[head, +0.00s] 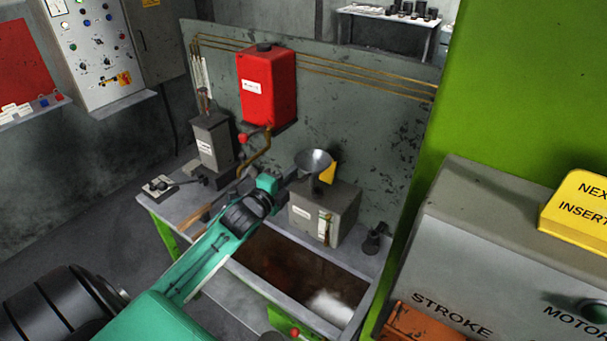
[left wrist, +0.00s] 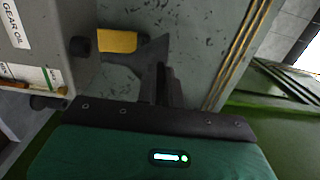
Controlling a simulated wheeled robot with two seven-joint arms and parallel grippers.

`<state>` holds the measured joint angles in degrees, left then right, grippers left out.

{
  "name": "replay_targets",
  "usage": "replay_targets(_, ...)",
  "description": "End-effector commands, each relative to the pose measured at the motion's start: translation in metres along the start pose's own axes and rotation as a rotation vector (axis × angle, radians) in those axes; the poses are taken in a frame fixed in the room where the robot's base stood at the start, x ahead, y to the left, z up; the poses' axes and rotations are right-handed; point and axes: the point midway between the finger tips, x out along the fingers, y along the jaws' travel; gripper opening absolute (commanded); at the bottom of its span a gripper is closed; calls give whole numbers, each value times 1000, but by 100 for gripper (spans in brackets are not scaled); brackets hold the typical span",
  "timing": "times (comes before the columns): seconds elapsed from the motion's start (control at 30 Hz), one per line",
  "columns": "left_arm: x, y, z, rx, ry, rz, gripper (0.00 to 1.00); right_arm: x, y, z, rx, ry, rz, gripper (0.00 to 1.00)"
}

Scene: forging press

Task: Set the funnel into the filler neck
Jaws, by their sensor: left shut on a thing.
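The grey metal funnel (head: 313,160) is upright, wide mouth up, over the grey gear oil box (head: 338,215). My left gripper (head: 290,177) is shut on the funnel from its left side. In the left wrist view, turned sideways, the dark funnel (left wrist: 150,52) points its narrow end toward the box (left wrist: 35,60). The short black filler neck (left wrist: 80,45) stands on the box top, beside a yellow piece (left wrist: 117,41). The spout end is close to the neck; I cannot tell whether it is inside. My right gripper is not in view.
A red tank (head: 267,88) hangs on the back panel with a brass pipe below it. A grey canister (head: 212,143) stands left on the bench. An open trough (head: 290,270) lies in front of the box. The green press (head: 520,80) bounds the right.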

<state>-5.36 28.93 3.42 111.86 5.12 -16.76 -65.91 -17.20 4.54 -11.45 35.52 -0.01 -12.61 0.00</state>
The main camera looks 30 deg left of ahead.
Motion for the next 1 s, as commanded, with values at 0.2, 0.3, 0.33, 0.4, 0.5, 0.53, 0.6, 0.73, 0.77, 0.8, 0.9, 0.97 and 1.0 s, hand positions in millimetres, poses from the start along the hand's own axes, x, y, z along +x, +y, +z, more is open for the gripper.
replay_targets(0.2, 9, 5, -1, 0, 1, -2, 0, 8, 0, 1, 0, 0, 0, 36)
replay_targets(0.3, 16, 8, -1, -1, 1, -2, 0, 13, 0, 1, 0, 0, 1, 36)
replay_targets(0.33, 18, 9, -2, -1, 1, -1, 0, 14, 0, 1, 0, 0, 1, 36)
replay_targets(0.4, 23, 11, -2, -1, 1, -2, 0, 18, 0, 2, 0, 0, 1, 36)
replay_targets(0.5, 30, 14, -2, -1, 0, -1, 0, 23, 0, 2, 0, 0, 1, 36)
replay_targets(0.53, 29, 18, -2, 0, 0, 1, 0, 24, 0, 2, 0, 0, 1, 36)
replay_targets(0.6, 29, 23, -2, 1, 0, 1, 0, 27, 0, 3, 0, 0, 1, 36)
replay_targets(0.73, 29, 28, -2, -1, 1, -1, 0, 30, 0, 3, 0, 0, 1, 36)
replay_targets(0.77, 29, 29, -2, -1, 1, -1, 0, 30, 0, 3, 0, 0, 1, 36)
replay_targets(0.8, 29, 29, -2, -1, 1, -1, 0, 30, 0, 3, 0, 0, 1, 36)
replay_targets(0.9, 29, 30, -2, 0, 1, -1, 0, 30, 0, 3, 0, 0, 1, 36)
replay_targets(0.97, 29, 29, -2, 0, 1, -1, 0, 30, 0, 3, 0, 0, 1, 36)
replay_targets(1.0, 29, 29, -2, 0, 1, -1, 0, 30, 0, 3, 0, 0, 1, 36)
